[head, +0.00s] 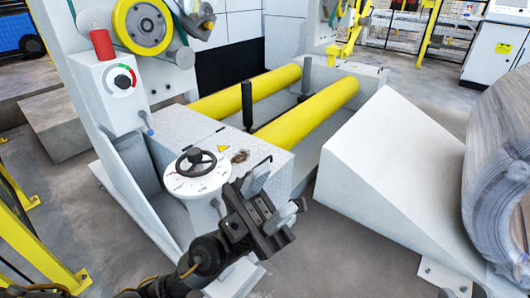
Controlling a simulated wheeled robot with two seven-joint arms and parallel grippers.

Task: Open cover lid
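The machine's top has flat grey patterned panels (185,128) with a thin dark seam, and they lie flat. I cannot tell for sure which panel is the cover lid. A white round dial plate with a black handwheel (196,162) stands at the near end, beside a yellow warning triangle (223,149). My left gripper (275,195) is in front of this near end, just right of the dial. Dark and light grey gripper parts overlap there, so its opening is unclear. It partly hides the machine's near side. My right gripper is not in view.
Two yellow rollers (310,108) lie behind the panels, with a black post (247,106) between them. A white wedge ramp (390,160) stands to the right, with a large coil (500,170) beyond. A white column with a gauge (121,80) rises on the left. Yellow railing (35,245) stands lower left.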

